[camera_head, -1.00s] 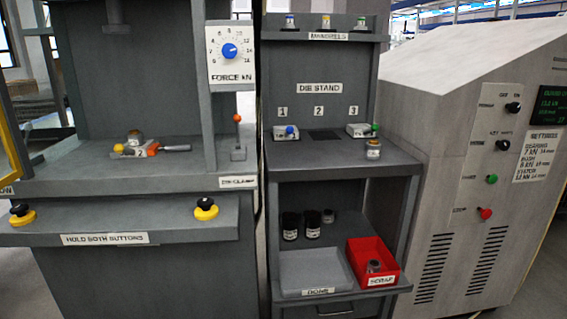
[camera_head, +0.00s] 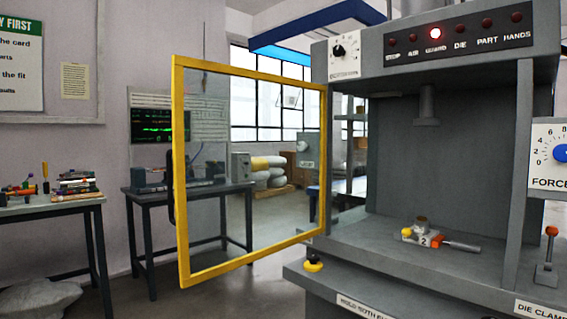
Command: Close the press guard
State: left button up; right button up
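The press guard (camera_head: 181,180) is a clear panel in a yellow frame. It stands swung open to the left of the press (camera_head: 400,150), apparently joined along its right side at the press's left edge. A dark handle shows on its outer left edge. The press opening is uncovered. Inside, a die marked 2 (camera_head: 422,239) with a yellow knob, an orange-and-black handle and a metal part on top sits on the press bed. Neither of my grippers is in view.
A yellow-and-black button (camera_head: 314,263) sits on the front ledge, and a lever with an orange knob (camera_head: 550,240) stands at the right. A table with a monitor (camera_head: 160,125) is behind the guard. Another cluttered table (camera_head: 50,208) is at far left. The floor before the guard looks clear.

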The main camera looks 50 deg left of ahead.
aim_at(178, 63)
jog(key=j, duration=0.65)
jog(key=j+z, duration=0.1)
jog(key=j, duration=0.6)
jog(key=k+j, duration=0.1)
jog(key=j, duration=0.55)
jog(key=k+j+z, duration=0.1)
jog(key=j, duration=1.25)
jog(key=k+j+z, duration=0.1)
jog(key=j, duration=0.55)
jog(key=k+j+z, duration=0.1)
jog(key=k+j, duration=0.9)
jog(key=j, duration=0.15)
